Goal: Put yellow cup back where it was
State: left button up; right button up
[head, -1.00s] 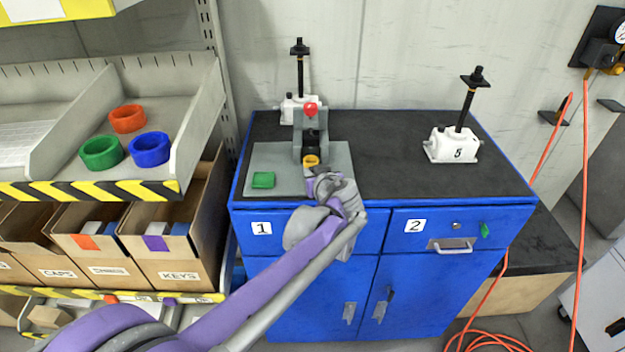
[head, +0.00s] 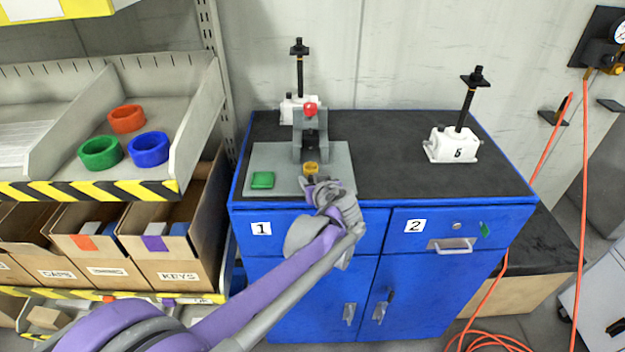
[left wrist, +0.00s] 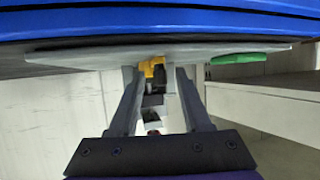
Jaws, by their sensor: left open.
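The yellow cup (head: 311,168) is small and sits at the front of a grey press-like fixture (head: 312,148) with a red knob on top. The fixture stands on a grey plate (head: 340,160) on the blue cabinet. My left gripper (head: 308,186) is just in front of the cup, low over the plate's front edge. In the left wrist view, its two fingers (left wrist: 158,85) are apart, and the yellow cup (left wrist: 152,66) shows between and beyond them. I cannot tell whether a finger touches it. My right gripper is not in view.
A green block (head: 263,180) lies on the plate's left. White screw jacks stand behind the fixture (head: 290,108) and at the right (head: 452,145). A shelf tray (head: 60,165) at left holds red, green and blue rings. The cabinet's dark top (head: 395,160) is clear between fixture and right jack.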

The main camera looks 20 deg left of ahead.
pick_arm(q)
jog(key=v, duration=1.2)
jog(key=s+a+f+m+g+h, duration=0.1)
jog(key=s+a+f+g, duration=0.1)
jog(key=s+a+f, duration=0.35)
jog(key=s+a+f+m+g+h, duration=0.1)
jog(key=s+a+f+m+g, duration=0.15)
jog(key=s, duration=0.55)
jog(key=s+d+f+m+g+h, duration=0.1)
jog(key=s+f+h, duration=0.3)
jog(key=s+f, duration=0.4)
jog(key=s+m, duration=0.1)
jog(key=s, duration=0.1)
jog(key=shift+s+d+m+h, duration=0.3)
jog(key=shift+s+m, duration=0.05)
